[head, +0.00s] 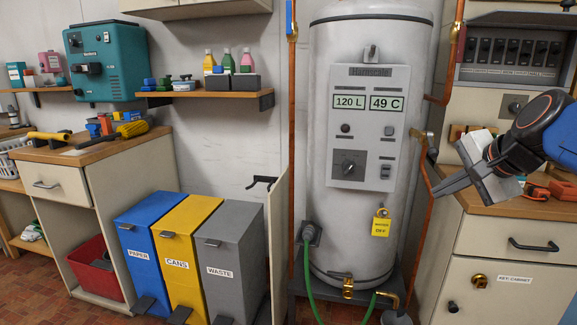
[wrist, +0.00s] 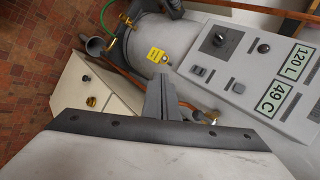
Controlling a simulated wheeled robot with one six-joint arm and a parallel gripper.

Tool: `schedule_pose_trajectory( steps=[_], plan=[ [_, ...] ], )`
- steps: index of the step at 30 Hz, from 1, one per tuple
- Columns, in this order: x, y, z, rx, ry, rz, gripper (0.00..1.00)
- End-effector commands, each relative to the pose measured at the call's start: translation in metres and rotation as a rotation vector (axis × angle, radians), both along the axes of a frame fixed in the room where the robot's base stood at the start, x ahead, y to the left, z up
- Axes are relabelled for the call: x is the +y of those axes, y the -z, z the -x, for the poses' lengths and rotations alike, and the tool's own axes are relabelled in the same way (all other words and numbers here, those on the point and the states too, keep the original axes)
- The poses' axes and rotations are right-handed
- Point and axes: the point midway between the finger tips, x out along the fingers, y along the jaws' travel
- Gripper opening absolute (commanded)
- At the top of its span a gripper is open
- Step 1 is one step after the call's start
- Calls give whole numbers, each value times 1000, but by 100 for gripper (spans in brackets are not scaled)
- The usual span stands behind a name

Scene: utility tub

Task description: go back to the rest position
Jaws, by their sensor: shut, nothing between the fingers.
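My gripper (head: 442,187) is at the right of the head view, in front of the water heater's right edge and the copper pipe. Its grey fingers point left and are closed together with nothing between them. In the wrist view the shut fingers (wrist: 166,84) stick up from the gripper's pale body, with the tank behind them. The white water heater (head: 330,220) has a panel reading 120 L and 49 C. I cannot tell how far the fingers are from the pipe.
A key cabinet (head: 506,282) with a wooden top stands below my arm. A breaker panel (head: 511,52) hangs above. Blue, yellow and grey bins (head: 235,262) stand left of the heater. A green hose (head: 308,270) runs to the floor. A yellow tag (head: 381,227) hangs on the tank.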

Motion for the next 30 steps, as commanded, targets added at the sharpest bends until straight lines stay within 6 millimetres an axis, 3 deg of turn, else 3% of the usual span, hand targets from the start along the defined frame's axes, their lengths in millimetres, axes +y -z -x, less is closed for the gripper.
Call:
schedule_pose_trajectory(
  steps=[1,6,12,15,21,30],
  plan=[
    [15,21,17,26,-85,75,0],
    [44,91,75,107,-385,344,0],
    [57,165,140,180,-738,631,0],
    [57,191,162,203,-873,735,0],
    [54,215,183,225,-1008,838,0],
    [53,216,185,227,-1018,845,0]
  ],
)
